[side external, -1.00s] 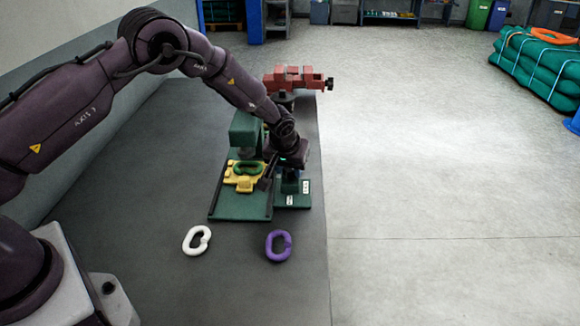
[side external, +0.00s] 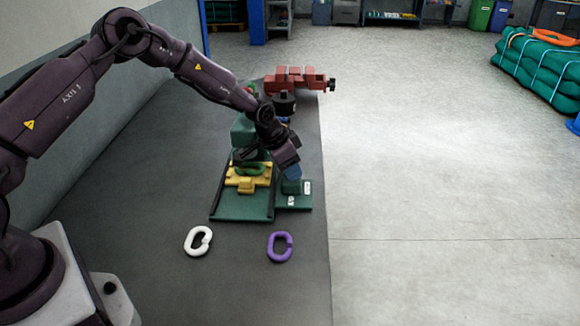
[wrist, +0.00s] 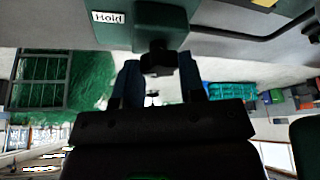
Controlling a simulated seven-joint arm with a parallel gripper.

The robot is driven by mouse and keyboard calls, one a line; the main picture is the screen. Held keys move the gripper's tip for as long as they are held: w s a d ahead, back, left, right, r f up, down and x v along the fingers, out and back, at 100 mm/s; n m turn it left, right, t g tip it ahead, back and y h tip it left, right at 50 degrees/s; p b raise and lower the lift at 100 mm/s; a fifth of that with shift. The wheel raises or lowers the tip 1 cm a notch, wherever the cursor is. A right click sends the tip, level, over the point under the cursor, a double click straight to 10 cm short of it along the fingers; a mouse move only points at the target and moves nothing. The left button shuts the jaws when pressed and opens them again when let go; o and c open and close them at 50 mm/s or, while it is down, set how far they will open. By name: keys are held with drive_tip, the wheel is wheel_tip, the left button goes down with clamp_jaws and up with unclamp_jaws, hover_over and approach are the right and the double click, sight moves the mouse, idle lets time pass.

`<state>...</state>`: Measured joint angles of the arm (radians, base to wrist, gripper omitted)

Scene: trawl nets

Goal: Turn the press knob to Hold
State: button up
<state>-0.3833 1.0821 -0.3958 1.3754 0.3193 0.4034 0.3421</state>
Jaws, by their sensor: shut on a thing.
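The green press (side external: 243,132) stands on the dark table with a yellow fixture (side external: 246,186) and a green link (side external: 250,168) in it. Beside it on the right is a small green control box (side external: 297,202) with white labels. My gripper (side external: 292,174) comes down onto this box, tilted, and hides the knob in the side external view. In the wrist view, a dark knob (wrist: 158,56) sits between the two blue fingers, and my gripper (wrist: 158,68) is shut on it. The Hold label (wrist: 108,17) shows to the left of the knob. The knob's pointing direction is unclear.
A white link (side external: 198,241) and a purple link (side external: 280,246) lie on the table in front of the press. A red vise-like device (side external: 298,80) stands behind it. The table's right edge is close to the control box; the front table is mostly clear.

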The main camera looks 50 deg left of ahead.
drive_tip(key=shift+m+h, duration=0.3)
drive_tip(key=shift+m, duration=0.5)
drive_tip(key=o, duration=0.9)
drive_tip(key=shift+o, duration=0.2)
drive_tip(key=v, duration=0.7)
drive_tip(key=shift+r, duration=0.25)
drive_tip(key=shift+a, duration=0.1)
